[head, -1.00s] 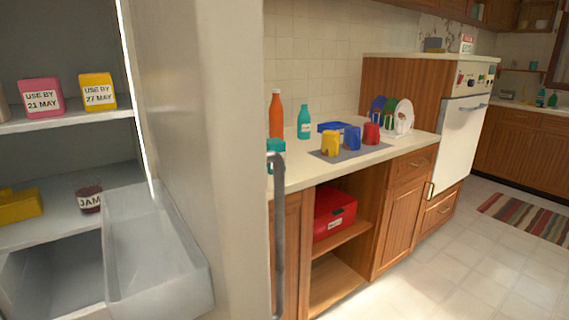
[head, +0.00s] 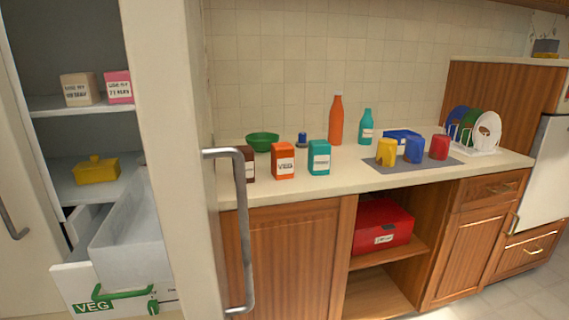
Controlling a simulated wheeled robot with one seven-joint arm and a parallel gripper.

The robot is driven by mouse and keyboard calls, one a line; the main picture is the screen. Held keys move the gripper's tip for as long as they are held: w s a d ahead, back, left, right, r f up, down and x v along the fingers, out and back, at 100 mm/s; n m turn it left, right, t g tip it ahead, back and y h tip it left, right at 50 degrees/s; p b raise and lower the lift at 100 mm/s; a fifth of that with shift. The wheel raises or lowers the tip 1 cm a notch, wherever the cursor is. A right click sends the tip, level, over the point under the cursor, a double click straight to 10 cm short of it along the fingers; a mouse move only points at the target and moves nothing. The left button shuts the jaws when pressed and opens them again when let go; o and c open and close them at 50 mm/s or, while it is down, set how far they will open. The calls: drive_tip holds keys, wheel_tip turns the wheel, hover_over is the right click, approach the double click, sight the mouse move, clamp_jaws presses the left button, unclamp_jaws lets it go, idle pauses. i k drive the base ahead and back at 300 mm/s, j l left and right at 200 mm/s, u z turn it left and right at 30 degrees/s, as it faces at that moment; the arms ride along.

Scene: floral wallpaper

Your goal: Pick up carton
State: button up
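Several cartons stand upright on the counter: an orange carton (head: 283,161) with a white label, a teal carton (head: 319,157) to its right, and a dark brown carton (head: 248,163) to its left, partly hidden by the fridge door handle. In the open fridge, a beige box (head: 80,89) and a pink box (head: 118,87), both with printed dates, sit on the upper shelf. I cannot tell which one the task's carton is. My gripper is not in view.
The open fridge door's edge and its grey handle (head: 246,235) stand between shelves and counter. A pulled-out drawer (head: 80,275) marked VEG juts from the fridge. A green bowl (head: 262,143), orange bottle (head: 336,120), teal bottle (head: 366,127) and several mugs stand on the counter.

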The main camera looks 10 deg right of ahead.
sight(282, 154)
drive_tip(key=i+l+z, duration=0.1)
drive_tip(key=i+l, duration=0.2)
drive_tip(key=i+l+z, duration=0.15)
drive_tip(key=i, duration=0.3)
drive_tip(key=i+l+z, duration=0.1)
drive_tip(key=i+l, duration=0.2)
drive_tip(key=i+j+z, duration=0.1)
drive_tip(key=i, duration=0.85)
